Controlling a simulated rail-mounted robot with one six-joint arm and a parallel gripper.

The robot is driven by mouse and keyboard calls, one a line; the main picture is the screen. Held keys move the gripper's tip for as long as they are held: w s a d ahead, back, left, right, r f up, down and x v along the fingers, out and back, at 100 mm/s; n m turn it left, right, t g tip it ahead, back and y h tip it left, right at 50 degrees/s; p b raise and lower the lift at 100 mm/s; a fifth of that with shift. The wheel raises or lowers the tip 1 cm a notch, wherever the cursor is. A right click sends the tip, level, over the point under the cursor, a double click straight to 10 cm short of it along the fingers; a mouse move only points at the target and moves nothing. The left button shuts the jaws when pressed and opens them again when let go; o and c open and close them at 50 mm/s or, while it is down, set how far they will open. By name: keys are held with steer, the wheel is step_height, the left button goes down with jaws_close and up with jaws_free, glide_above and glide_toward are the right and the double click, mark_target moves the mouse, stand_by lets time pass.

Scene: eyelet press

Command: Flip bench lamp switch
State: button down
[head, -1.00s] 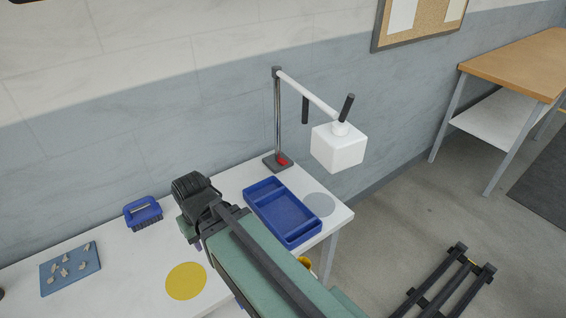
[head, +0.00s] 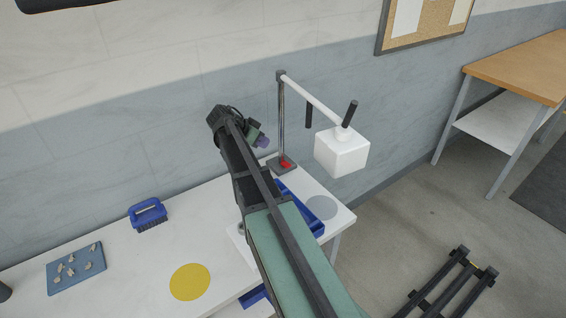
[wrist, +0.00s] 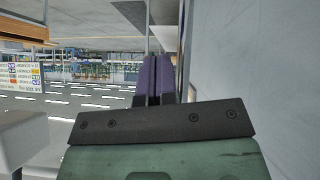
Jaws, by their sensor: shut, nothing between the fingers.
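The bench lamp has a dark base (head: 272,168), an upright metal post (head: 281,120), a white arm (head: 312,98) and a white box-shaped head (head: 341,152). Its red switch (head: 286,164) sits on the base. My gripper (head: 262,142) is above the bench, close to the left of the post and above the base in the picture. Its purple fingers also show in the wrist view (wrist: 157,80), pressed together with nothing between them. I cannot tell its exact distance from the switch, which I cannot make out in the wrist view.
A blue brush (head: 148,214), a blue mat (head: 76,268) with small pieces and a yellow disc (head: 190,282) lie to the left. The wall is close behind the lamp.

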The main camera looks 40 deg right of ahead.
steer(key=b, duration=0.8)
glide_above(289, 165)
steer(key=w+a, duration=0.1)
steer(key=a, duration=0.2)
step_height(289, 165, down, 8)
steer(key=shift+w+d+r, duration=0.1)
steer(key=shift+d+r, duration=0.05)
steer(key=shift+r, duration=0.05)
steer(key=f, duration=0.1)
steer(key=b, duration=0.1)
steer(key=f+b, duration=0.1)
steer(key=shift+s+d+f, duration=0.1)
steer(key=shift+s+f, duration=0.15)
steer(key=shift+f, duration=0.1)
steer(key=shift+s+f+b, duration=0.1)
steer(key=shift+f+b, duration=0.3)
steer(key=shift+b, duration=0.1)
